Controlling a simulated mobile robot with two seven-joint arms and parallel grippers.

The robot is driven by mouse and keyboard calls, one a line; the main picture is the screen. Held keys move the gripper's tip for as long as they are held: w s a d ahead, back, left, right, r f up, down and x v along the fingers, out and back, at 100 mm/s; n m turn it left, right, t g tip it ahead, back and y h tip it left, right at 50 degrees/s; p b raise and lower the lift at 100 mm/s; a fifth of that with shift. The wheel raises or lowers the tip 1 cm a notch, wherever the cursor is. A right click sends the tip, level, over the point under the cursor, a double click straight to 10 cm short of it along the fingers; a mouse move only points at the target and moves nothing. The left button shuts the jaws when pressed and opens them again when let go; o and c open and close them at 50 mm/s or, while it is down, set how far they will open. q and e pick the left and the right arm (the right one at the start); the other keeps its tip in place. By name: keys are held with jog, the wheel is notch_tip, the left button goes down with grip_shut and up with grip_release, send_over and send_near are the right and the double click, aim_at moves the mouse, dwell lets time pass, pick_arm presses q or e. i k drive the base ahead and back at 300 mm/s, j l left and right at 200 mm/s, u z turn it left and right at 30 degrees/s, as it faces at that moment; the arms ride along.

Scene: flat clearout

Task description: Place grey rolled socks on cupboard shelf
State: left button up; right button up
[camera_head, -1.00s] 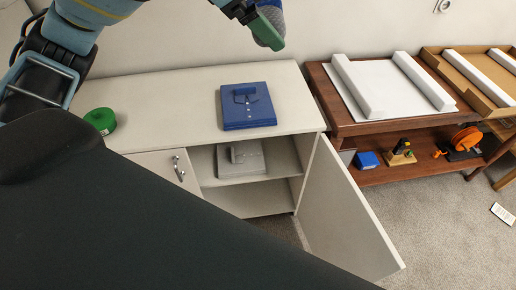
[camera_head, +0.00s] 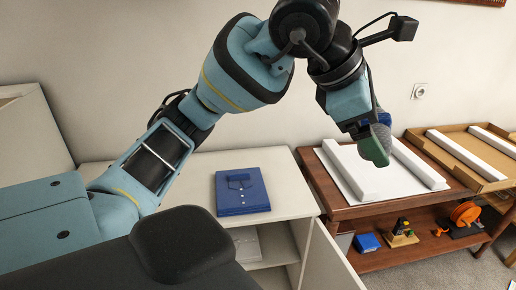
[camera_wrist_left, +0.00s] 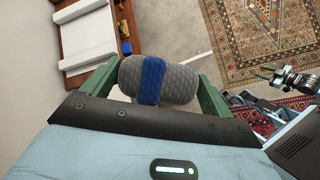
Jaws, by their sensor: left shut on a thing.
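The grey rolled socks (camera_wrist_left: 182,82) with a blue band are between the green fingers of my left gripper (camera_wrist_left: 155,80) in the left wrist view. In the head view my left gripper (camera_head: 376,142) is shut on the socks, high up and to the right of the cupboard; the socks are mostly hidden there. The white cupboard (camera_head: 290,192) stands below my arm. Its door (camera_head: 328,262) is open, and the upper shelf opening shows partly behind my own body. Part of my right gripper (camera_wrist_left: 268,74) shows at the right of the left wrist view, too small to judge.
A blue folded garment (camera_head: 242,191) lies on the cupboard top. A grey folded thing (camera_head: 245,243) lies on the cupboard shelf. To the right, a wooden table (camera_head: 330,197) holds a white tray-like top (camera_head: 385,177) and, on its lower shelf, a blue box (camera_head: 367,242).

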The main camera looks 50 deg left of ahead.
aim_at(273, 243)
jog(key=i+l+z, duration=0.2)
jog(key=l, duration=0.2)
jog(key=l+z, duration=0.2)
jog(key=l, duration=0.2)
jog(key=i+l+z, duration=0.2)
jog(key=l, duration=0.2)
jog(key=i+l+z, duration=0.35)
jog(key=i+l, duration=0.2)
jog(key=i, duration=0.15)
jog(key=i+u, duration=0.35)
jog(key=i+l+u, duration=0.35)
jog(key=i, duration=0.15)
jog(key=i+j+u, duration=0.1)
jog(key=u, duration=0.25)
jog(key=i+u, duration=0.35)
jog(key=i+l+u, duration=0.1)
jog(key=u, duration=0.25)
jog(key=i+u, duration=0.2)
jog(key=u, duration=0.15)
jog(key=i+u, duration=0.25)
jog(key=u, duration=0.15)
jog(key=i+u, duration=0.35)
jog(key=i+j+u, duration=0.15)
jog(key=i+u, duration=0.25)
jog(key=i+j+u, duration=0.1)
jog(key=i+u, duration=0.4)
jog(key=i, duration=0.15)
